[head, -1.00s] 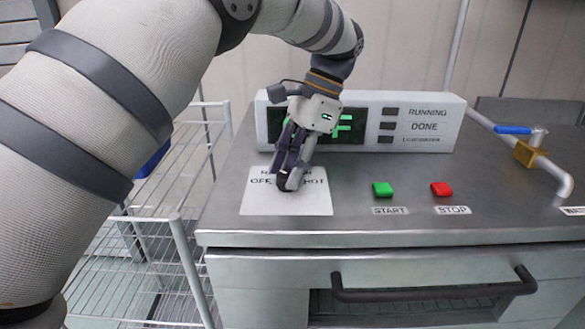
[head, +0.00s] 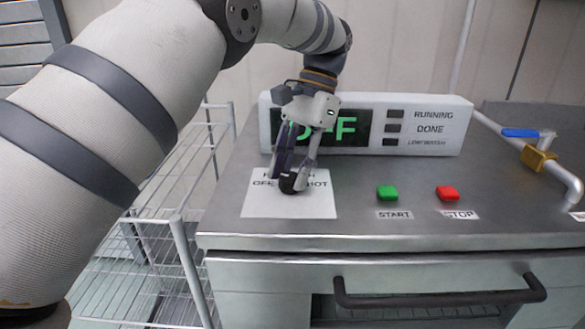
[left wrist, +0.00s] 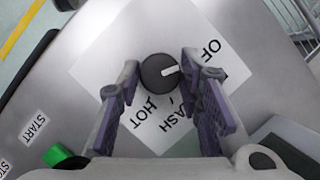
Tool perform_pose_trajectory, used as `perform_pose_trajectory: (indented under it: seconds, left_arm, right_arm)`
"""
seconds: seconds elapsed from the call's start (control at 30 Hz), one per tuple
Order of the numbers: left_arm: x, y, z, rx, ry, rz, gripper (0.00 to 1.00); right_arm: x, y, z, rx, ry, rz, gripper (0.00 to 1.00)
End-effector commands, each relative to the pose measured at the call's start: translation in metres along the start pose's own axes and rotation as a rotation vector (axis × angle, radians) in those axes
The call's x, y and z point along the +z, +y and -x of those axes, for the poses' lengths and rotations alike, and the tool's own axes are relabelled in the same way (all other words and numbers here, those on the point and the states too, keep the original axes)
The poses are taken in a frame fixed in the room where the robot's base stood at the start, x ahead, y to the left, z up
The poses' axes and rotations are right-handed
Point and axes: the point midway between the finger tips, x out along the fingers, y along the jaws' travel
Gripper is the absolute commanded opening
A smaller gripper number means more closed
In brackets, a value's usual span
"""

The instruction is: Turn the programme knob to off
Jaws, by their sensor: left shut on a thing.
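The programme knob (left wrist: 157,73) is a round black knob with a white pointer, on a white label plate (head: 318,207) marked OFF, WASH and HOT. In the left wrist view the pointer is turned toward the OFF word. My left gripper (head: 292,182) is down at the knob, with one finger on each side of it, shut on it. In the head view the gripper largely hides the knob and some lettering. The display (head: 350,127) shows green letters that read OFF, the first partly covered by the gripper. My right gripper is in neither view.
A green START button (head: 387,193) and a red STOP button (head: 447,193) sit right of the plate. A pipe with a blue-handled valve (head: 520,132) is at the right. A dark bar handle (head: 440,299) crosses the front. A wire rack (head: 180,245) stands at the left.

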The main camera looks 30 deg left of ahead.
Motion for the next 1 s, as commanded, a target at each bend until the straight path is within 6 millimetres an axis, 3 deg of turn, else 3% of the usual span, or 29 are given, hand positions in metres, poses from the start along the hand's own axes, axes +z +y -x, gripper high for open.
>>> perform_pose_trajectory:
  seconds: [0.2, 0.23, 0.3, 0.67, 0.77, 1.0]
  left_arm:
    - [0.000, 0.001, -0.003, 0.003, -0.007, 0.000, 0.05]
    - [0.000, 0.000, -0.003, 0.003, -0.007, 0.000, 0.38]
    - [0.000, 0.000, -0.002, 0.003, -0.007, 0.000, 0.52]
    - [0.001, 0.001, 0.000, -0.020, -0.001, -0.047, 0.52]
    - [0.003, 0.003, 0.003, -0.091, 0.002, -0.216, 0.52]
    - [0.011, 0.007, 0.009, -0.414, 0.017, -0.979, 0.52]
  right_arm:
    - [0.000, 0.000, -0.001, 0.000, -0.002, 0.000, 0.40]
    - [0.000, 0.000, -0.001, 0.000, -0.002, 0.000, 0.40]
    - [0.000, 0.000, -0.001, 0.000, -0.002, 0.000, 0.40]
    - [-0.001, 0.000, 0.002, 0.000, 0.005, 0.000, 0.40]
    - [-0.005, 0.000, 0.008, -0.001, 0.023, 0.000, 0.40]
    - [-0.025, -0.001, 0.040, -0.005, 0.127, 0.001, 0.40]
